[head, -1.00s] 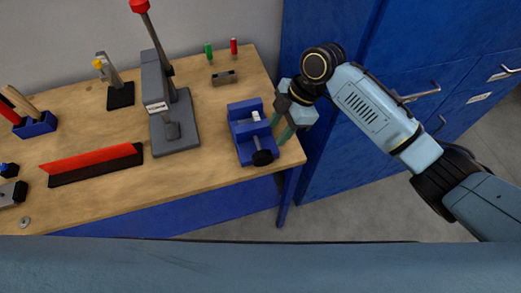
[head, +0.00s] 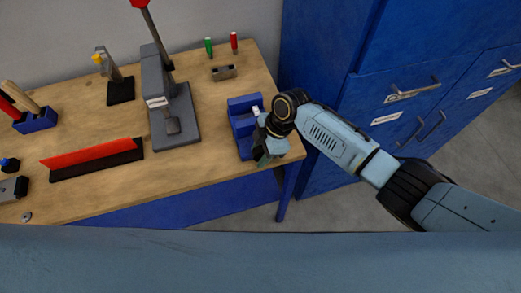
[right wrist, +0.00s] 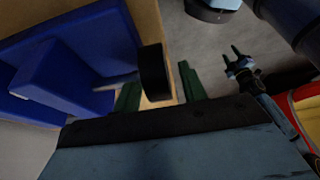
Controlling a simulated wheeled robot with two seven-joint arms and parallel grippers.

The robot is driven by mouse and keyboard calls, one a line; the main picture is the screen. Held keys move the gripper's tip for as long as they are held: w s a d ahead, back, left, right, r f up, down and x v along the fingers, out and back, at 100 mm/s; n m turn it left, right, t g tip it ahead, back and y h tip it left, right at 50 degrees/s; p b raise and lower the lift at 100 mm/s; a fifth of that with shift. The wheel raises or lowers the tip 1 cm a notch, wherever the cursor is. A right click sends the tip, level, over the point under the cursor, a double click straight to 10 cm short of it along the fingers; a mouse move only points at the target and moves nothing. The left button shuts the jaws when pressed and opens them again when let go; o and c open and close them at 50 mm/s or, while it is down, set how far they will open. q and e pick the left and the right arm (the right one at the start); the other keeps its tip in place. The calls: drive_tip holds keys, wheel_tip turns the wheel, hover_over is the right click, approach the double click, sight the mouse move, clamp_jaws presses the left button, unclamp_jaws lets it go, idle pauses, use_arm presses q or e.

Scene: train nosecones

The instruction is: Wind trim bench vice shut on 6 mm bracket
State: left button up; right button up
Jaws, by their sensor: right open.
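The blue bench vice (head: 240,104) stands at the right end of the wooden bench. A small pale piece (head: 256,110), likely the bracket, shows at its jaws, partly hidden by my arm. My right gripper (head: 266,160) is at the vice's front, pointing down and covering the handle in the head view. In the right wrist view its green fingers (right wrist: 158,92) are open, apart on either side of the vice's black handle (right wrist: 154,73). I cannot tell whether they touch it. What looks like my left gripper (right wrist: 232,54) shows small in that view, fingers apart and empty.
A grey arbor press (head: 172,115) stands left of the vice. A small grey block (head: 223,72) and green (head: 208,46) and red (head: 234,42) items are behind. Blue cabinets (head: 380,75) stand to the right. The bench front edge is just below the gripper.

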clamp_jaws()
drive_tip(key=shift+d+f+y+b, duration=0.1)
drive_tip(key=shift+d+y+b, duration=0.05)
drive_tip(key=shift+y+b, duration=0.65)
drive_tip(key=g+y+b, duration=0.1)
drive_tip(key=y+b, duration=0.1)
drive_tip(key=b, duration=0.2)
drive_tip(key=y+b, duration=0.2)
drive_tip(key=b, duration=0.1)
drive_tip(key=shift+w+d+g+b, duration=0.15)
drive_tip(key=shift+g+b, duration=0.2)
drive_tip(key=shift+g, duration=0.05)
drive_tip(key=shift+r+y+b, duration=0.25)
drive_tip(key=shift+y+b, duration=0.35)
drive_tip(key=shift+b, duration=0.25)
unclamp_jaws()
